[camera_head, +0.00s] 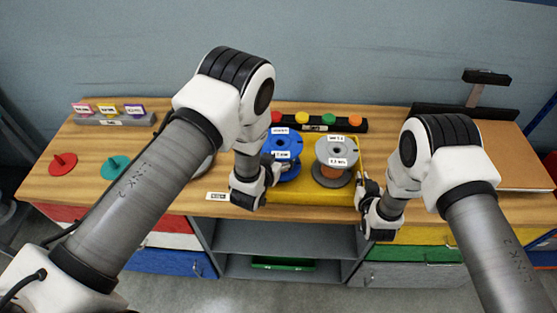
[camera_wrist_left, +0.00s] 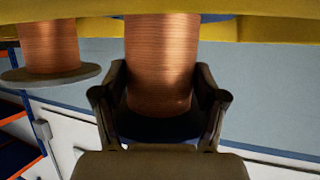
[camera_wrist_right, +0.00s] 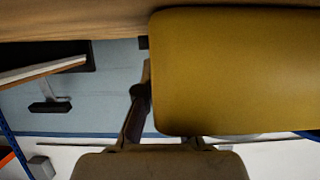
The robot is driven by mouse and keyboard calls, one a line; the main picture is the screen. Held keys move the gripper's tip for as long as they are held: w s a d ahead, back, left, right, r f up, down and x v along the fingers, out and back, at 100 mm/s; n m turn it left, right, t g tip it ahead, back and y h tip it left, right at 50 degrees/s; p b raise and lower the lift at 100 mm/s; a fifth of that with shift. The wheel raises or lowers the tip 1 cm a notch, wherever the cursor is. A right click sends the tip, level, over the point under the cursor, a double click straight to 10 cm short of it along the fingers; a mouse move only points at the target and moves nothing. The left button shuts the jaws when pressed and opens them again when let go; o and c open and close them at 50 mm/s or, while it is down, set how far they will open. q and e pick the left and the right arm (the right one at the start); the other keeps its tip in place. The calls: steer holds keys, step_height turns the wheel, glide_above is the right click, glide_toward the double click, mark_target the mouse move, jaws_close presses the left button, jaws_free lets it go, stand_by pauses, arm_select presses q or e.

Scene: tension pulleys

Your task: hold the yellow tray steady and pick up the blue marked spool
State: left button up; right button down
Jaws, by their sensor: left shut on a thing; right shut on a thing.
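The blue marked spool (camera_head: 283,143) stands upright on the yellow tray (camera_head: 310,193), at its left end. My left gripper (camera_head: 268,176) reaches it from the front left. In the left wrist view its fingers are shut around the copper winding (camera_wrist_left: 160,65), next to a dark blue flange (camera_wrist_left: 160,128). Whether the spool is clear of the tray cannot be told. My right gripper (camera_head: 364,192) is shut on the tray's right end. In the right wrist view the tray wall (camera_wrist_right: 235,70) fills the jaw and hides most of one finger.
A grey spool (camera_head: 337,152) stands right of the blue one on the tray. Behind is a black rack with colored knobs (camera_head: 318,123). Red (camera_head: 63,164) and teal (camera_head: 116,167) discs lie at the left. A brown board (camera_head: 505,155) lies at the right.

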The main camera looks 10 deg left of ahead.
mark_target(278, 147)
arm_select(q)
step_height(278, 147, up, 8)
steer(key=shift+f, duration=0.15)
steer(key=shift+w, duration=0.1)
arm_select(e)
steer(key=c, duration=1.2)
jaws_free()
steer(key=shift+c, duration=0.2)
